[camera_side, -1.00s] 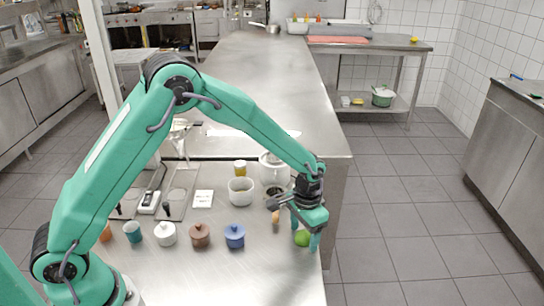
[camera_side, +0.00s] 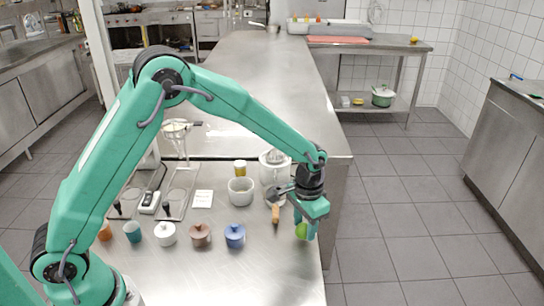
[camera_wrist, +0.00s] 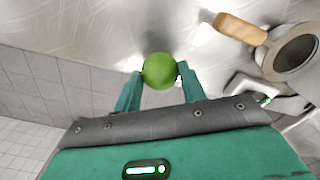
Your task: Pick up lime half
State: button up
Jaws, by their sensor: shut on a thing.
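The lime half (camera_side: 301,231) is a small green rounded piece near the right edge of the steel table. In the wrist view the lime half (camera_wrist: 159,71) sits between the two teal fingertips, its green skin facing the camera. My gripper (camera_side: 306,230) points down and is shut on it; the fingers also show in the wrist view (camera_wrist: 160,80), one on each side of the lime. In the side view the fingers partly cover the lime. It appears at or slightly above the table top; the exact gap is hard to tell.
A strainer with a wooden handle (camera_side: 275,213) lies just left of my gripper. The table's right edge is close, with floor beyond.

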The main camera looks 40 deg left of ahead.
jog(key=shift+r, duration=0.85)
jog(key=s+d+r, duration=0.6)
jog(key=s+d, duration=0.1)
jog(key=s, duration=0.1)
jog(key=shift+s+d+r, duration=0.3)
jog(key=shift+s+d, duration=0.05)
jog(key=shift+d, duration=0.05)
jog(key=w+a+r+n, duration=0.1)
jog(key=w+a+n, duration=0.1)
jog(key=w+a, duration=0.5)
jog(key=w+a+r+n, duration=0.1)
jog(key=w+a+n, duration=0.1)
jog(key=w+a, duration=0.5)
jog(key=w+a+r+n, duration=0.1)
jog(key=w+a, duration=0.6)
jog(key=a, duration=0.9)
jog(key=shift+w+a+n, duration=0.15)
jog(key=shift+a+n, duration=0.2)
jog(key=shift+n, duration=0.15)
jog(key=shift+f, duration=0.15)
